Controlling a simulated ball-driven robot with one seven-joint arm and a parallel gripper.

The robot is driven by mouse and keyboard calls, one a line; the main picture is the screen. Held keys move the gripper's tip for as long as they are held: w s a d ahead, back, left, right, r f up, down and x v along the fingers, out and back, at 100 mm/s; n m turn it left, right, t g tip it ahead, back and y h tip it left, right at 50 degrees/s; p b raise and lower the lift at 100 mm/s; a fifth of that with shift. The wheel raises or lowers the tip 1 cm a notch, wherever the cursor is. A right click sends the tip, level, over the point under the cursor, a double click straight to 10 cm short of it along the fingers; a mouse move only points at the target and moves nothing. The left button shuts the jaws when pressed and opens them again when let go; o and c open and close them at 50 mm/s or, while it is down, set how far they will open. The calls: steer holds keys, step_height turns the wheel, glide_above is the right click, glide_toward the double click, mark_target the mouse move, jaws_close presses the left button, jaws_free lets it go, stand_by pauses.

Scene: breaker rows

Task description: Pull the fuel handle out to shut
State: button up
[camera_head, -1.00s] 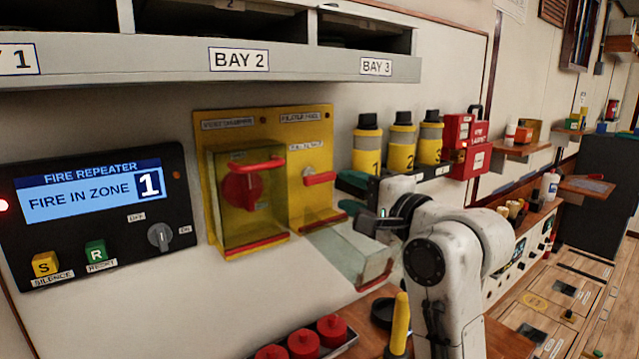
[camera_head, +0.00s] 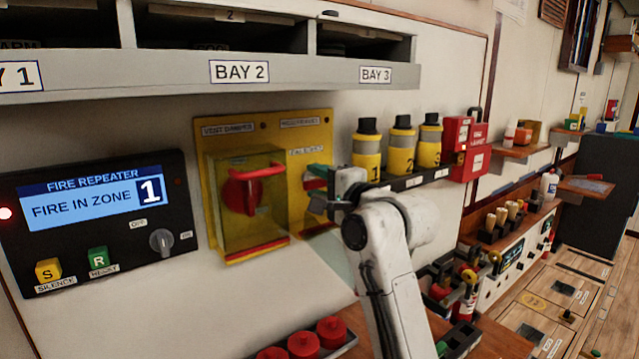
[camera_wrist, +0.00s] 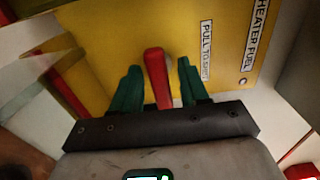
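The red fuel handle (camera_wrist: 157,78) stands out from the yellow panel (camera_wrist: 110,25), beside a "pull to shut" label (camera_wrist: 207,50). In the wrist view my gripper (camera_wrist: 158,85) is open, with one green finger on each side of the handle. The gap on the left looks very narrow; I cannot tell whether that finger touches. In the head view my gripper (camera_head: 316,186) is at the right half of the panel and hides most of the handle. The clear cover of this half hangs open below, mostly behind my arm.
A closed clear box (camera_head: 240,205) covers a red vent damper knob just left of my gripper. Yellow canisters (camera_head: 366,150) stand close on the right. The grey bay shelf (camera_head: 190,70) overhangs above. The fire repeater (camera_head: 95,220) is at the left.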

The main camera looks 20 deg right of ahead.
jaws_close()
stand_by(0.3)
